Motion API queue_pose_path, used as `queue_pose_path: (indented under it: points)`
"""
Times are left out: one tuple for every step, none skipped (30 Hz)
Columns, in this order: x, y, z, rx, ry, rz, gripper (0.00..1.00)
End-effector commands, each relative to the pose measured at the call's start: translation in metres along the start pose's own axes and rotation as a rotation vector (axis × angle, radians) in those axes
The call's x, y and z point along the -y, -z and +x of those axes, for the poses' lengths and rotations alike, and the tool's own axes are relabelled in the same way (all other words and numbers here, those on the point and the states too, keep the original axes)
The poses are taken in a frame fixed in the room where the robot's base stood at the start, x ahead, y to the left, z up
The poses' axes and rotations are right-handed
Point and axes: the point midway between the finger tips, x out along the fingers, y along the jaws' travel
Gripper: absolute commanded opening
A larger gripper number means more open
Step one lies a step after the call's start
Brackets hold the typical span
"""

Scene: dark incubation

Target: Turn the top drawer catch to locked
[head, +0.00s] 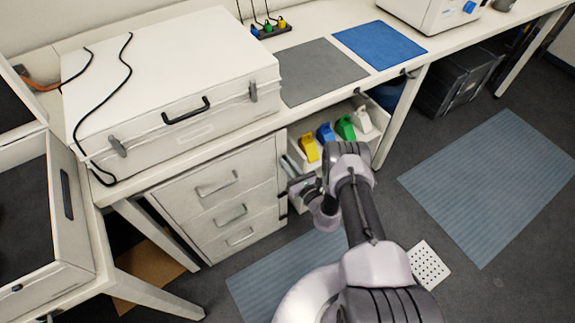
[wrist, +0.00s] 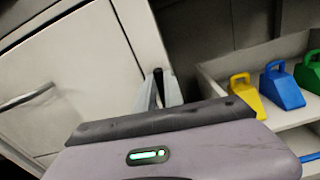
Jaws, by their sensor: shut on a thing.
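The pale drawer unit (head: 225,205) stands under the bench, with several drawers. Its top drawer (head: 200,183) looks shut and has a grey bar handle (head: 217,184). My gripper (head: 293,178) is at the upper right edge of the unit. In the wrist view the gripper's two fingers (wrist: 160,92) are shut on a small dark upright piece (wrist: 158,82), at the right edge of a drawer front (wrist: 75,75). It appears to be the drawer catch. Most of it is hidden between the fingers, and I cannot tell which way it is turned.
A white bin shelf right of the gripper holds yellow (head: 309,148), blue (head: 326,133), green (head: 345,127) and white scoop-like items. A large white case (head: 170,75) lies on the bench above. A bench leg (head: 400,115) stands to the right. Floor mats (head: 500,185) lie in front.

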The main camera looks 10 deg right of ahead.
Motion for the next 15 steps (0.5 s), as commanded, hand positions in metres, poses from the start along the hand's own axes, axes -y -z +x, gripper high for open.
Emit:
queue_pose_path:
  points:
    - [0.0010, 0.0030, 0.0003, 0.000, 0.000, 0.030, 0.00]
    - [0.0015, 0.0030, 0.0005, 0.001, -0.001, 0.053, 0.00]
    - [0.0021, 0.0034, 0.0004, 0.000, -0.001, 0.087, 0.00]
    - [0.0024, 0.0038, 0.0002, 0.000, -0.001, 0.113, 0.00]
    - [0.0030, 0.0041, 0.0003, 0.000, -0.001, 0.140, 0.00]
    - [0.0037, 0.0041, 0.0004, 0.000, 0.000, 0.177, 0.00]
    - [0.0042, 0.0042, 0.0003, 0.000, 0.000, 0.206, 0.00]
    - [0.0047, 0.0045, 0.0003, 0.000, 0.000, 0.235, 0.00]
    - [0.0054, 0.0048, 0.0002, 0.000, 0.000, 0.273, 0.00]
    - [0.0059, 0.0049, 0.0002, 0.000, 0.000, 0.301, 0.00]
    - [0.0064, 0.0049, 0.0002, 0.000, 0.000, 0.330, 0.00]
    - [0.0070, 0.0051, 0.0002, 0.000, 0.000, 0.368, 0.00]
    - [0.0075, 0.0054, 0.0001, 0.000, 0.000, 0.397, 0.00]
    - [0.0080, 0.0056, 0.0001, -0.001, 0.000, 0.426, 0.00]
    - [0.0085, 0.0058, 0.0000, -0.001, 0.000, 0.464, 0.00]
